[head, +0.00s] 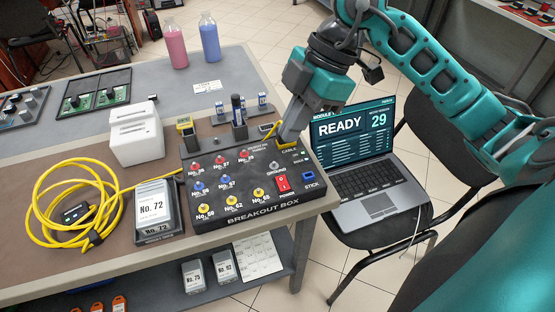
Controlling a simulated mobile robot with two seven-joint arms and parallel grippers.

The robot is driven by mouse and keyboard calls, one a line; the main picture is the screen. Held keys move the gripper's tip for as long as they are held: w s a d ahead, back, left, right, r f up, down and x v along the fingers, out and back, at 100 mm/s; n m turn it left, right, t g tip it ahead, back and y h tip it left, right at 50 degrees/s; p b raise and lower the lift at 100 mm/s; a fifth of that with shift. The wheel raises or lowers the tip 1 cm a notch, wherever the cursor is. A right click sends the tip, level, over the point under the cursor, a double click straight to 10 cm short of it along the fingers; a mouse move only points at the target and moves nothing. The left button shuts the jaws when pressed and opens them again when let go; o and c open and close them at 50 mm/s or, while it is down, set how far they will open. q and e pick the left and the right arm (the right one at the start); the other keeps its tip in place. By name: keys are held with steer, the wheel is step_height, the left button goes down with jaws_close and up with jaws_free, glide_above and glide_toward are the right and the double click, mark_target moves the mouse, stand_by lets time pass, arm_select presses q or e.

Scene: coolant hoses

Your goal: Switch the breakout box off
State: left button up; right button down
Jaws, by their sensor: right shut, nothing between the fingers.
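The black breakout box (240,212) lies on the front right part of the table, with red, blue and yellow numbered sockets on its top. Its red power rocker switch (283,183) is near the right side, above the POWER label. I cannot tell which way the rocker is tilted. My right gripper (289,136) points down over the box's back right corner, by the CABLE label, behind the switch. Its fingers are shut with nothing between them. Whether the tips touch the box is unclear. My left gripper is out of view.
A blue STICK port (308,177) sits beside the switch. A laptop (366,170) reading READY and 29 stands on a chair at right. A coiled yellow cable (75,238), a No. 72 module (155,208) and a white block (135,130) are left of the box.

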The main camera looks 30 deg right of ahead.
steer(key=d, duration=0.1)
steer(key=d+m+h, duration=0.1)
steer(key=d, duration=0.1)
steer(key=shift+w+r+m+t+h, duration=0.3)
steer(key=shift+w, duration=0.1)
steer(key=shift+f, duration=0.1)
steer(key=b, duration=0.2)
glide_toward(280, 179)
steer(key=x, duration=0.5)
steer(key=shift+a, duration=0.35)
steer(key=shift+f, duration=0.5)
steer(key=shift+d+f, duration=0.1)
steer(key=shift+d, duration=0.05)
